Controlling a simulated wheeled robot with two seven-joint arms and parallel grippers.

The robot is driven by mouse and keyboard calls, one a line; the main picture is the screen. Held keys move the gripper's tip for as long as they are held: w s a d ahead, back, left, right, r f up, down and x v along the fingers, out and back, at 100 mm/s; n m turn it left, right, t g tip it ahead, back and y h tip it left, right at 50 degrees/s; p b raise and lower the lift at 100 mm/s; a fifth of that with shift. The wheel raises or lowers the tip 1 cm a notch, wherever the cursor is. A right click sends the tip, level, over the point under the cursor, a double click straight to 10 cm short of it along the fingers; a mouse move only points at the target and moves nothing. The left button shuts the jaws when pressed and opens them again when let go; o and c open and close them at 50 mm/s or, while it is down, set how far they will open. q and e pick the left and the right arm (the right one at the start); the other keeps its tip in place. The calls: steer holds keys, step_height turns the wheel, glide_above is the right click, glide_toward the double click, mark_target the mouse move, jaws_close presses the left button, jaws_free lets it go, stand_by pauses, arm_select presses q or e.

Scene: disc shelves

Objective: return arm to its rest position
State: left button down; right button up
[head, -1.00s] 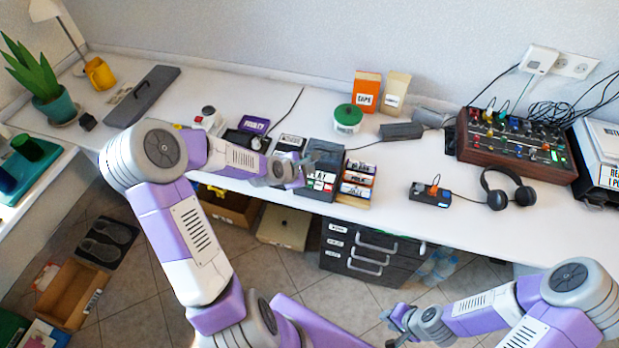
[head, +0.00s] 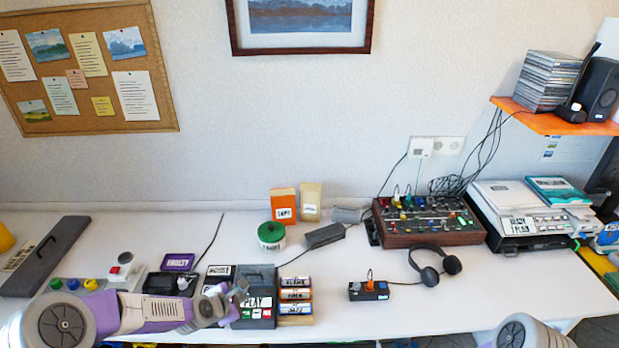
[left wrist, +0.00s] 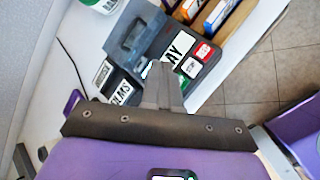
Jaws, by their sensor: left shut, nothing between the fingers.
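My left arm comes in from the lower left in the head view. Its gripper (head: 240,290) is shut and empty, just above or in front of the dark player box with the PLAY label (head: 262,304). In the left wrist view the closed fingers (left wrist: 168,85) point at the same box (left wrist: 150,42), with its green, white and red keys. I cannot tell whether they touch it. Part of my right arm shows at the bottom right of the head view; its gripper is out of frame.
A small rack of labelled cases (head: 296,294) stands right of the player. A black FAULTY-side unit (head: 160,284) and a button box (head: 122,272) are to its left. Headphones (head: 432,264), a mixer (head: 428,236) and a small device (head: 368,291) lie further right. The table's front middle is clear.

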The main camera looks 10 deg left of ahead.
arm_select(q)
steer(key=s+d+f+m+g+h, duration=0.1)
steer(key=s+d+f+m+g, duration=0.1)
steer(key=s+d+f+m, duration=0.4)
steer(key=s+d+f+m+g+h, duration=0.2)
steer(key=s+d+f+m+g, duration=0.1)
steer(key=d+f+m, duration=0.5)
steer(key=s+d+f+m+g, duration=0.1)
steer(key=s+d+f+m, duration=0.2)
steer(key=s, duration=0.3)
steer(key=s+d+f+m+g, duration=0.2)
steer(key=s+d+m, duration=0.1)
steer(key=s+m, duration=0.2)
steer(key=shift+s+f+y, duration=0.3)
steer(key=shift+s+f, duration=0.1)
steer(key=shift+s, duration=0.35)
stand_by(0.5)
